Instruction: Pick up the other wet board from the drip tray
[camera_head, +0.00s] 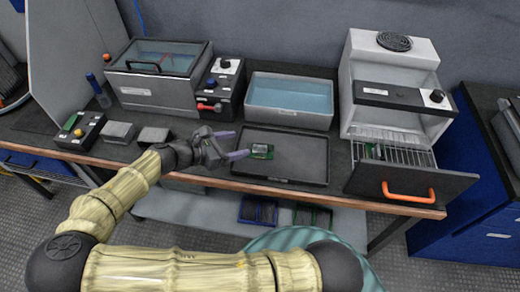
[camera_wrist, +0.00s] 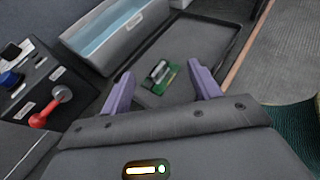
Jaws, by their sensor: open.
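A green board (camera_head: 262,151) with a grey block on it lies on the left part of the dark drip tray (camera_head: 300,163). My gripper (camera_head: 238,143) is open and empty, with its purple fingers just left of the board in the head view. In the wrist view the board (camera_wrist: 160,77) shows between and beyond the fingertips of my gripper (camera_wrist: 163,82), and the drip tray (camera_wrist: 215,35) stretches away behind it. Whether the fingers are above or level with the board is hard to tell. Another green board (camera_head: 374,151) stands in the wire rack of the pulled-out drawer at the right.
A basin of blue liquid (camera_head: 290,97) stands behind the tray. A lidded tank (camera_head: 160,78) and a control box with a red lever (camera_head: 217,92) stand to its left. The open drawer with an orange handle (camera_head: 408,192) borders the tray's right. The tray's right part is bare.

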